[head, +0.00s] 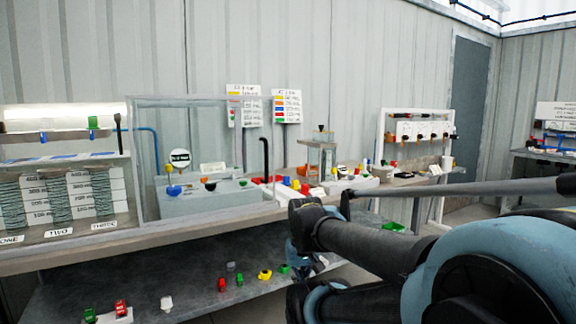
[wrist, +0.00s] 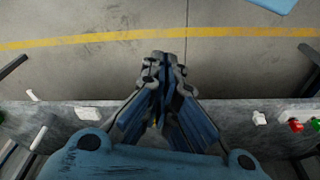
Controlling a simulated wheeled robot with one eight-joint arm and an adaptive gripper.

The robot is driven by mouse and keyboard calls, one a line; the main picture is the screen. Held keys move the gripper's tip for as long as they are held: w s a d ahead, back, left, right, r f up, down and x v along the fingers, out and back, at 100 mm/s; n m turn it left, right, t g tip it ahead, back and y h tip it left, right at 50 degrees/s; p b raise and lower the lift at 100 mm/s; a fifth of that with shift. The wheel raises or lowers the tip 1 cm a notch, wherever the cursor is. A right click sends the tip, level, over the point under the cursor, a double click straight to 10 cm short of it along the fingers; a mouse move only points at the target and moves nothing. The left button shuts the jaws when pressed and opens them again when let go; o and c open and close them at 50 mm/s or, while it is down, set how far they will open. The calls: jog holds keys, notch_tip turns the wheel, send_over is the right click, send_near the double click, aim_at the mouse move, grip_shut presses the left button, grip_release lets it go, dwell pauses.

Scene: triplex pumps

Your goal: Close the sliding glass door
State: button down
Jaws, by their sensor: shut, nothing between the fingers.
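A clear glass panel (head: 188,101) in a thin pale frame stands on the bench at left centre in the head view. It looks like the sliding glass door, and bench items show through it. Left of it is a lit cabinet (head: 67,112) with coiled columns labelled ONE, TWO and THREE. I cannot tell how far the door stands open. My gripper (wrist: 163,62) is shut and empty in the wrist view, over the floor beyond the grey shelf edge. In the head view my arm largely hides it, right of the glass panel and apart from it. The glass is not recognizable in the wrist view.
The lower shelf (head: 190,290) holds several small coloured parts. A rack (head: 418,130) stands farther right. Bare floor with a yellow line (wrist: 90,38) shows in the wrist view.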

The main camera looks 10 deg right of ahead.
jog(key=w+a+r+m+y, duration=0.2)
jog(key=w+r+y, duration=0.2)
jog(key=w+r, duration=0.45)
jog(key=w+a+r+m+y, duration=0.2)
jog(key=w+r+y, duration=0.3)
jog(key=w+r, duration=0.4)
jog(key=w+d+r+m+t+y, duration=0.1)
jog(key=w+d+r+t+y, duration=0.3)
jog(key=w+d, duration=0.55)
jog(key=w+d+r+m+t+y, duration=0.1)
jog(key=w+d+r+t+y, duration=0.15)
jog(key=w+d+r, duration=0.65)
jog(key=w+a+f, duration=0.1)
jog(key=a+f, duration=0.1)
jog(key=a, duration=0.9)
jog(key=shift+w+a+f, duration=0.15)
jog(key=shift+w+a, duration=0.2)
jog(key=shift+a, duration=0.05)
